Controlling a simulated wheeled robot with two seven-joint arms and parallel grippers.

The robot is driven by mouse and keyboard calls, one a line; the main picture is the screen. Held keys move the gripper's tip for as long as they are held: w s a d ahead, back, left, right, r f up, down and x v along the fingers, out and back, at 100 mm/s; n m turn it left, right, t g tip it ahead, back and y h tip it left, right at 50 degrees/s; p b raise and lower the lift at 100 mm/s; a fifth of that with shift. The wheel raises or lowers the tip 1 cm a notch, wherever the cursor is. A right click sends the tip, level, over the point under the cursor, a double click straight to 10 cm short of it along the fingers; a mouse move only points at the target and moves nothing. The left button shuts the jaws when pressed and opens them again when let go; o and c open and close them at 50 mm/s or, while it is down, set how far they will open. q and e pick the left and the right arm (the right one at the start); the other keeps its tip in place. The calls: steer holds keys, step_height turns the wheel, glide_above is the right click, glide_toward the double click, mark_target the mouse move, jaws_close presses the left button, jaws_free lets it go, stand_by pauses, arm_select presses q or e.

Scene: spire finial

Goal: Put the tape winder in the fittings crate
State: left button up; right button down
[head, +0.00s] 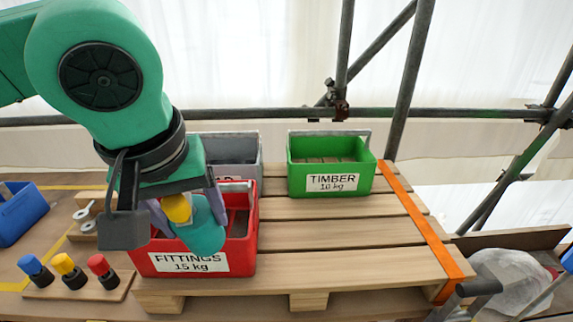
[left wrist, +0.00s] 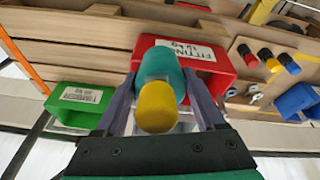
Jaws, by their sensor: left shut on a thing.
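The tape winder (head: 205,232), teal with a yellow end, is held between the fingers of my left gripper (head: 185,208). It also shows in the left wrist view (left wrist: 168,78), with a finger on each side of it. The red fittings crate (head: 243,245), labelled FITTINGS 15 kg, stands on the pallet. In the head view the winder overlaps the crate's front and opening. I cannot tell whether its lower end is inside the crate or above it. My arm and gripper hide the crate's left part. My right gripper is not in view.
A green timber crate (head: 300,180) stands behind to the right, and a grey crate (head: 235,148) behind the red one. Blue, yellow and red knobs (head: 70,270) stand on a board at left, near a blue bin (head: 20,215). The pallet's right side (head: 340,235) is clear.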

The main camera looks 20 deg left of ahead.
arm_select(q)
steer(key=w+a+f+p, duration=0.1)
steer(key=w+f, duration=0.2)
steer(key=w+a+f+g+p, duration=0.1)
steer(key=w+f+p, duration=0.1)
steer(key=w+f, duration=0.1)
steer(key=w+a+f+g+p, duration=0.1)
steer(key=w+f, duration=0.2)
steer(key=w, duration=0.1)
steer(key=shift+a+f+h, duration=0.25)
steer(key=shift+f+h, duration=0.1)
steer(key=shift+h, duration=0.05)
steer(key=shift+w+a+g+p, duration=0.1)
steer(key=shift+w+g+p, duration=0.2)
steer(key=shift+g+p, duration=0.2)
steer(key=shift+w+f, duration=0.1)
steer(key=shift+f, duration=1.05)
steer(key=o, duration=1.2)
steer(key=shift+r, duration=0.1)
